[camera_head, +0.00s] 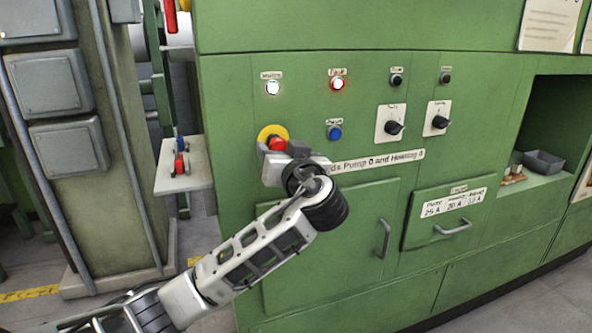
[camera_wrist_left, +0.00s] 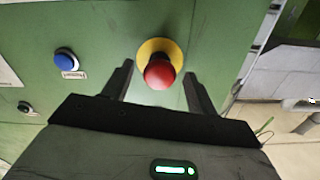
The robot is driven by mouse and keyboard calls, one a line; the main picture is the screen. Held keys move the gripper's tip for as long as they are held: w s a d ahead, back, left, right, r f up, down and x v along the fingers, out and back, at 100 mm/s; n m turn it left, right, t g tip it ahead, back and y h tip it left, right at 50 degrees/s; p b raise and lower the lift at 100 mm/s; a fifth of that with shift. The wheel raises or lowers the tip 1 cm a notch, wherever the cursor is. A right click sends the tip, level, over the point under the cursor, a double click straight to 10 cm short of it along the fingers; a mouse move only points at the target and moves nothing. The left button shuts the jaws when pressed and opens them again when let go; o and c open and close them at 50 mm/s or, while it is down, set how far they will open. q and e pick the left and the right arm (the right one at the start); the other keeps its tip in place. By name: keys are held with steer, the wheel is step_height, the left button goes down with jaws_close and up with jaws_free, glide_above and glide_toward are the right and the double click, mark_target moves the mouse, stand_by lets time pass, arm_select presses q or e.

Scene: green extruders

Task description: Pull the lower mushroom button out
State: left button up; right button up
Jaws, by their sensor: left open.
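The red mushroom button (camera_head: 278,144) sits on a yellow round plate (camera_head: 272,132) on the green panel in the head view. It also shows in the left wrist view as a red button (camera_wrist_left: 159,72) in front of its yellow plate (camera_wrist_left: 160,46). My left gripper (camera_wrist_left: 158,84) is open, with one finger on each side of the button, apart from it. In the head view the left gripper (camera_head: 274,163) covers the area just below the button, and its fingers are hard to make out. My right gripper is in neither view.
Black rotary knobs (camera_head: 393,127) stick out farther right. Handles (camera_head: 385,238) protrude below. A small shelf (camera_head: 184,166) with red-and-blue items stands left of the panel.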

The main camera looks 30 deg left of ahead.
arm_select(q)
steer(key=b+v, duration=0.2)
steer(key=v, duration=1.2)
steer(key=shift+s+d+b, duration=0.25)
steer(key=shift+d+b, duration=0.05)
steer(key=shift+b, duration=0.05)
steer(key=d+f+m+h, duration=0.1)
steer(key=f+m+h, duration=0.2)
steer(key=f, duration=0.5)
steer(key=s+d+f+m+h, duration=0.1)
steer(key=f+m+h, duration=0.25)
steer(key=f, duration=0.55)
steer(key=d+f+m+h, duration=0.2)
steer(key=f+m+h, duration=0.15)
steer(key=f, duration=0.45)
steer(key=s+f+g+h, duration=0.2)
steer(key=s+f+h, duration=0.4)
steer(key=s+f, duration=0.7)
steer(key=s, duration=0.3)
steer(key=shift+n, duration=0.3)
steer(key=shift+s+f, duration=0.1)
